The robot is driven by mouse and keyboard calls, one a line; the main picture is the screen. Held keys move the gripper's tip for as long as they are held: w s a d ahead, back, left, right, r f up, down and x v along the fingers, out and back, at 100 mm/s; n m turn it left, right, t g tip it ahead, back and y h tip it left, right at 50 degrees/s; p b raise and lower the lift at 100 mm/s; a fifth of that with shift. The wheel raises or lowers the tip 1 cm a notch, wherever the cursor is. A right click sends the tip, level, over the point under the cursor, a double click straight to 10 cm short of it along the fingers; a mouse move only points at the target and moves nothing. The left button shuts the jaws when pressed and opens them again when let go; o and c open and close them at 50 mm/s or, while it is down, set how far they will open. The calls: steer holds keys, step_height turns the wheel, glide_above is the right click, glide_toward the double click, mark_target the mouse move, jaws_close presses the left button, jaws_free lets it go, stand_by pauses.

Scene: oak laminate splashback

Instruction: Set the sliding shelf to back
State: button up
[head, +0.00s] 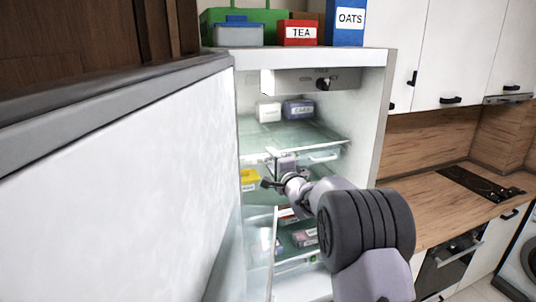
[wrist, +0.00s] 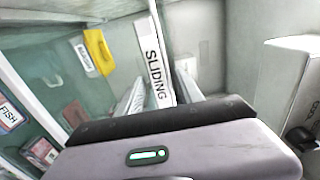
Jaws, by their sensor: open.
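The sliding shelf (head: 300,135) is a glass shelf with a pale front edge in the upper part of the open fridge. In the wrist view its white front strip (wrist: 155,65) reads "SLIDING" and runs down toward my gripper. My gripper (head: 272,172) is at the front of the fridge, by the shelf's front edge. In the wrist view, pale finger parts show on both sides of the strip. The jaws are open; I cannot tell whether they touch the strip. My arm hides part of the fridge's lower right interior.
A white box (head: 268,111) and a blue box (head: 299,109) stand on the glass shelf. A yellow box (head: 250,179) sits below it. A compartment with a black knob (head: 322,84) is above. The open fridge door (head: 110,180) fills the left side.

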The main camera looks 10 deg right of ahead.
steer(key=shift+w+a+f, duration=0.2)
steer(key=shift+w+a, duration=0.8)
steer(key=shift+w, duration=0.05)
steer(key=shift+s+d+r, duration=0.15)
steer(key=shift+s+d, duration=0.1)
steer(key=shift+d, duration=0.05)
steer(key=shift+s+d, duration=0.1)
steer(key=shift+d, duration=0.1)
steer(key=shift+c, duration=1.3)
steer(key=shift+a, duration=0.15)
jaws_close()
